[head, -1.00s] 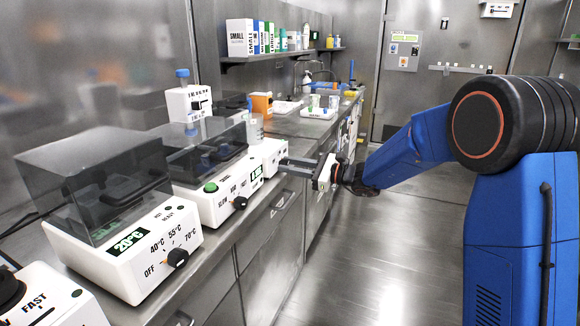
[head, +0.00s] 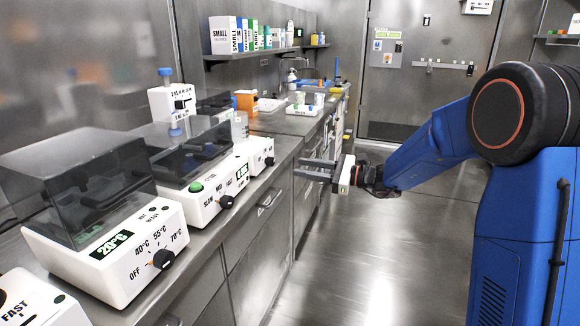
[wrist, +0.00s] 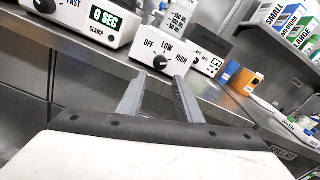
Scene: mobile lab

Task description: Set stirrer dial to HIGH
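The stirrer is a white box (wrist: 190,38) marked OFF, LOW and HIGH, with a black dial (wrist: 160,62) on its front, upper middle of the wrist view. Its pointer is too small to read surely. In the head view the stirrer (head: 259,148) stands on the counter beyond the clamp device, its dial (head: 269,161) on the aisle side. My gripper (head: 300,170) is in front of and right of it, clear of the counter edge. In the wrist view my gripper (wrist: 159,82) is open and empty, its fingers apart below the dial, not visibly touching it.
A white device with a 0 SEC display (wrist: 103,18) stands left of the stirrer. A heater with a temperature dial (head: 115,255) is nearer on the counter (head: 226,232). An orange container (head: 246,101) is beyond. The aisle floor (head: 370,260) is open.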

